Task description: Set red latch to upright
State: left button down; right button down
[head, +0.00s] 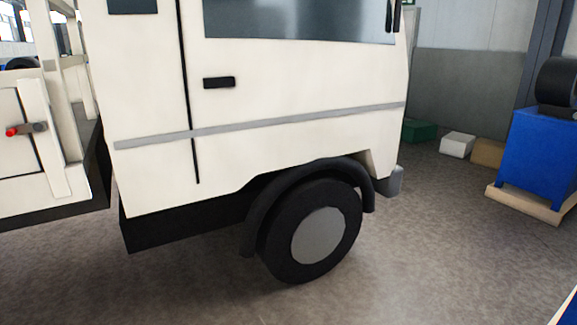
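The red latch (12,132) shows at the far left of the head view, on the cream side panel of the truck's bed. It has a red knob at its left end and a short grey-brown arm that lies close to horizontal, reaching right across the panel's dark seam. Neither of my grippers is in view, and nothing touches the latch.
A cream truck cab (290,85) with a black front wheel (318,235) fills the middle. A blue crimper stand (540,150) on a pallet is at right. Several small boxes, one white (457,145), line the back wall. The grey floor (430,260) in front is clear.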

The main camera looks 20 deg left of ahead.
aim_at(13, 130)
jog(key=i+u, duration=0.8)
jog(key=u, duration=0.15)
jog(key=i+u, duration=0.2)
jog(key=u, duration=0.15)
jog(key=i+u, duration=0.2)
jog(key=u, duration=0.2)
jog(key=i+l+u, duration=0.15)
jog(key=u, duration=0.2)
jog(key=i+u, duration=0.2)
jog(key=u, duration=0.15)
jog(key=i+l+u, duration=0.2)
jog(key=u, duration=0.15)
jog(key=i+l+u, duration=0.15)
jog(key=u, duration=0.15)
jog(key=i+l+u, duration=0.45)
jog(key=l+u, duration=0.2)
jog(key=i+j, duration=0.05)
